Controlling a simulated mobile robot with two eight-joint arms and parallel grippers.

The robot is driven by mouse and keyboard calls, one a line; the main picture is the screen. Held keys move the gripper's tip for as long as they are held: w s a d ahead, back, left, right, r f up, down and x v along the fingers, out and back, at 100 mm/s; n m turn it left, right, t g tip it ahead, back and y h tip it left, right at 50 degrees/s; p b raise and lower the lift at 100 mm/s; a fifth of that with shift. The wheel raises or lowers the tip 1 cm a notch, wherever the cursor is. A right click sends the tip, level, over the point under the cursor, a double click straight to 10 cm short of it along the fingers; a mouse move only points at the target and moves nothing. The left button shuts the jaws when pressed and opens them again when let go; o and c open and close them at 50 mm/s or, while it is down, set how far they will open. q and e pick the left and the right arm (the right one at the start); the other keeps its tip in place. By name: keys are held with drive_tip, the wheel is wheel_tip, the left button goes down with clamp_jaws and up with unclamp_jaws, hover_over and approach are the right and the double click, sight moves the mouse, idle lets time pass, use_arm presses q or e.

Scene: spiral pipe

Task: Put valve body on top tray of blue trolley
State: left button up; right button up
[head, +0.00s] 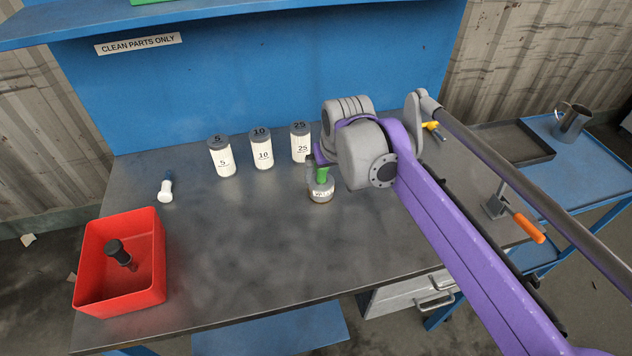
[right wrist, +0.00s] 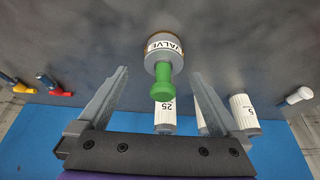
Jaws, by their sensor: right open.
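The valve body (head: 321,191) is a small round grey part labelled VALVE with a green top. It stands on the steel workbench and is partly hidden by my right gripper in the head view. It also shows in the right wrist view (right wrist: 163,50). My right gripper (right wrist: 160,74) is open, with a finger on each side of the green top and gaps between them. In the head view the right gripper (head: 314,160) is mostly hidden by its own wrist. The blue trolley (head: 590,178) stands right of the bench. My left gripper is not in view.
White containers marked 5 (head: 221,158), 10 (head: 261,150) and 25 (head: 300,143) stand behind the valve body. A red bin (head: 155,245) sits at left. A dark tray (head: 540,152) and metal jug (head: 572,122) are on the trolley. An orange-handled clamp (head: 528,228) is at the bench's right edge.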

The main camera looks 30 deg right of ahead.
sight(323, 180)
drive_tip(key=x, duration=0.5)
drive_tip(key=b+x, duration=0.1)
drive_tip(key=x, duration=0.2)
drive_tip(key=shift+w+a+f, duration=0.15)
drive_tip(key=shift+w+a, duration=0.05)
drive_tip(key=shift+a, duration=0.05)
clamp_jaws()
